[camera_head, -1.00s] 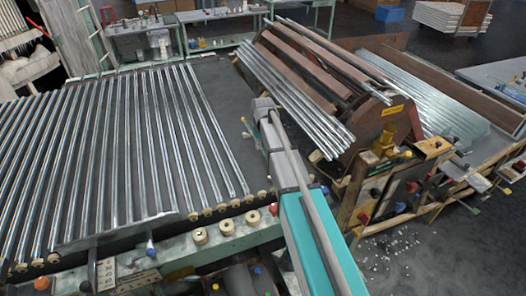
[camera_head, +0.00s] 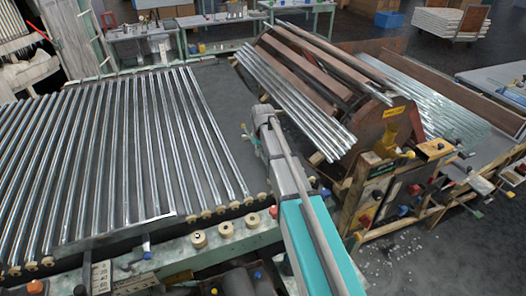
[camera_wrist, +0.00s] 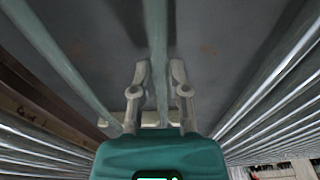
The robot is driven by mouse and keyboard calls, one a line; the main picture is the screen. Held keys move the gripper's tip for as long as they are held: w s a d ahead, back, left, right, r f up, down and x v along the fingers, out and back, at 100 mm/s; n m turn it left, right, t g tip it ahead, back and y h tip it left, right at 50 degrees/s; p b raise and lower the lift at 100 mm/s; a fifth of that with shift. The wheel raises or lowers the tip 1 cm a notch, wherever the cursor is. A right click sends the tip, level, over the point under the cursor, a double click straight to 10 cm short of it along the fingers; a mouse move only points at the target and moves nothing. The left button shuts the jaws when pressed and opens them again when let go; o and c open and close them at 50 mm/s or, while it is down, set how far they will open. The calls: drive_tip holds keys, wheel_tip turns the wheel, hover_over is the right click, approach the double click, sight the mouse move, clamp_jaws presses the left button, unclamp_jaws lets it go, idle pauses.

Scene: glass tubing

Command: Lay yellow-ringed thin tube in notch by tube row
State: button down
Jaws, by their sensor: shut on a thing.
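In the wrist view, my gripper (camera_wrist: 161,76) has its two fingers closed about a thin, pale glass tube (camera_wrist: 157,40), which runs away from me up the picture. I cannot make out a yellow ring on it. I cannot pick out the notch for certain.
A tilted brown rack (camera_head: 330,85) with bundled tubes stands right of my arm. More tubes (camera_head: 430,95) lie behind it. Spools (camera_head: 225,229) sit on the near rail. A grey strip of bed (camera_head: 215,90) beside the row is bare. Glass bits litter the floor at right.

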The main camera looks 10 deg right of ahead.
sight(262, 156)
drive_tip(key=c, duration=0.6)
unclamp_jaws()
drive_tip(key=shift+f, duration=0.1)
drive_tip(key=r+p, duration=0.4)
drive_tip(key=s+r+p, duration=0.1)
drive_tip(key=r+p, duration=0.8)
drive_tip(key=shift+s+d, duration=0.15)
drive_tip(key=shift+s, duration=0.05)
drive_tip(key=shift+s+f, duration=0.1)
idle(0.5)
drive_tip(key=s, duration=0.8)
drive_tip(key=s+m+g, duration=0.1)
drive_tip(key=s, duration=0.8)
drive_tip(key=s+m, duration=0.1)
drive_tip(key=s, duration=0.7)
drive_tip(key=shift+s+d, duration=0.35)
drive_tip(key=shift+s, duration=0.05)
